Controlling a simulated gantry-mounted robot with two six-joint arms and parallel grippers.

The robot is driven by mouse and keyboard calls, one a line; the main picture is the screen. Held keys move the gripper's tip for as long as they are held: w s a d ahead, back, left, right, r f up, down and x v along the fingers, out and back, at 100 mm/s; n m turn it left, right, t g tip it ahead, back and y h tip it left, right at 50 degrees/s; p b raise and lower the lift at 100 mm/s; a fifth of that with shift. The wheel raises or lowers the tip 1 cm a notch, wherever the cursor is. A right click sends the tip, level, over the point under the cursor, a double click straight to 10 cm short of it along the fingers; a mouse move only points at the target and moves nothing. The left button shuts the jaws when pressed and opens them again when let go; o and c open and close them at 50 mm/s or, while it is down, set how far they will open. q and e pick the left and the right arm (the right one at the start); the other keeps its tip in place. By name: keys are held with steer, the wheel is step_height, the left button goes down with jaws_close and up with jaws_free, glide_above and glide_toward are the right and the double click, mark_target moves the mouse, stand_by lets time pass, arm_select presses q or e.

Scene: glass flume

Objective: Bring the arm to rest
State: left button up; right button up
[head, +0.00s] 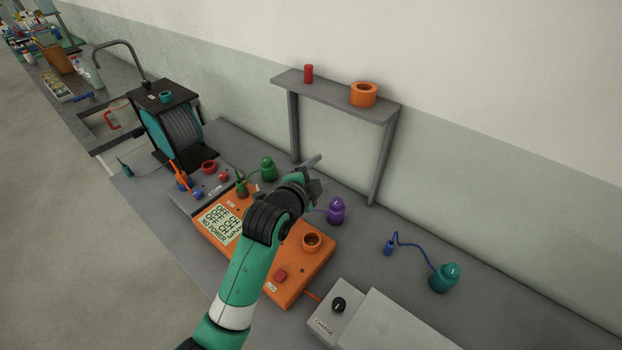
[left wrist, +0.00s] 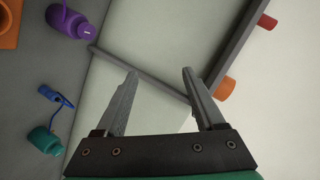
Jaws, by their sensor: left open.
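My left arm, green with a black wrist, reaches in from the bottom of the head view over the orange console (head: 308,268). Its gripper (head: 316,172) is above the bench near the shelf. In the left wrist view the two grey fingers (left wrist: 160,88) are spread apart with nothing between them, and the wall and a shelf leg lie beyond. My right gripper is not in view.
A grey shelf (head: 335,95) holds a red cylinder (head: 308,73) and an orange ring (head: 363,94). A cable reel (head: 182,128) and sink (head: 100,122) are left.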

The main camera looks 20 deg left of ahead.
arm_select(q)
steer(key=shift+r, duration=0.1)
stand_by(0.3)
steer(key=s+r+n+t, duration=0.1)
steer(key=s+r+t, duration=0.2)
steer(key=r, duration=0.9)
steer(key=s+r+n+t, duration=0.1)
steer(key=s+r+t, duration=0.3)
steer(key=r, duration=0.8)
steer(key=s+r+n+t+h, duration=0.1)
steer(key=s+r+n+t, duration=0.8)
steer(key=s+r, duration=0.9)
step_height(320, 180, up, 28)
steer(key=s+n+g+p, duration=0.1)
steer(key=g+p, duration=0.1)
steer(key=p, duration=2.8)
steer(key=shift+a+r+p, duration=0.15)
steer(key=shift+a+p, duration=0.2)
steer(key=shift+a, duration=0.05)
